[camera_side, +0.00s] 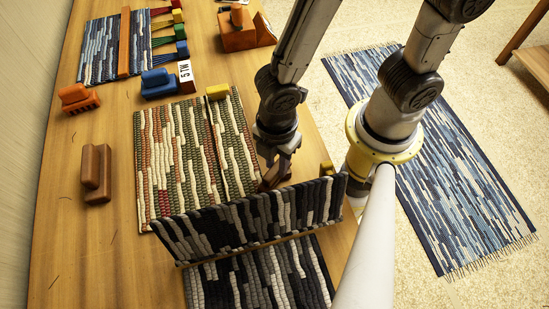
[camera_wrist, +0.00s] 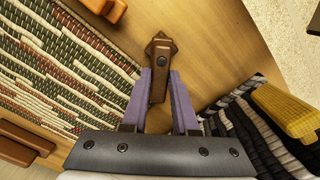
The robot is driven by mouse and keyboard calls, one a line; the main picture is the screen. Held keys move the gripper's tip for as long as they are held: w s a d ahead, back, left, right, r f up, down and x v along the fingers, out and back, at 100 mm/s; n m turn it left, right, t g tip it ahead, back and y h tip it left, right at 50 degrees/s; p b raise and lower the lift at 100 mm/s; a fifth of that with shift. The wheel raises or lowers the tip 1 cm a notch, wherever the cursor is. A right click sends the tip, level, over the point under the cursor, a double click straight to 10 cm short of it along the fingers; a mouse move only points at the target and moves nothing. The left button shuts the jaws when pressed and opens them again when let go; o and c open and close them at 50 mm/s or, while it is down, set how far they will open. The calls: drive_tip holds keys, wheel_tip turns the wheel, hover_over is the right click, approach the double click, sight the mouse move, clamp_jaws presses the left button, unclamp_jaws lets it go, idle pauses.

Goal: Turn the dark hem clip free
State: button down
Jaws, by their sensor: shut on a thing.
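The dark brown hem clip (camera_wrist: 161,52), with a round pivot and pointed head, is in the upper middle of the wrist view. My gripper (camera_wrist: 160,92) has its purple fingers on both sides of the clip's near end and is shut on it. In the side view my gripper (camera_side: 275,168) is low over the table, beside the right edge of the green-and-rust woven mat (camera_side: 190,150). The clip's brown lower part (camera_side: 270,182) shows there, partly hidden. Whether it still grips any cloth cannot be told.
A dark grey woven panel (camera_side: 250,218) stands tilted just in front of my gripper, with a yellow clip (camera_side: 326,168) at its right end. A brown block (camera_side: 96,172) lies at left. Blue (camera_side: 160,84) and orange (camera_side: 78,98) clips lie farther back. Bare table shows at left.

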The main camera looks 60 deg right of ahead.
drive_tip(key=n, duration=0.2)
drive_tip(key=s+n, duration=0.1)
drive_tip(key=n, duration=0.2)
drive_tip(key=shift+r+n, duration=0.1)
drive_tip(key=shift+n, duration=0.2)
drive_tip(key=n, duration=0.4)
drive_tip(key=shift+s+d+n, duration=0.3)
drive_tip(key=shift+s, duration=0.1)
drive_tip(key=c, duration=0.7)
unclamp_jaws()
wheel_tip(320, 180, up, 14)
drive_tip(key=shift+f, duration=0.15)
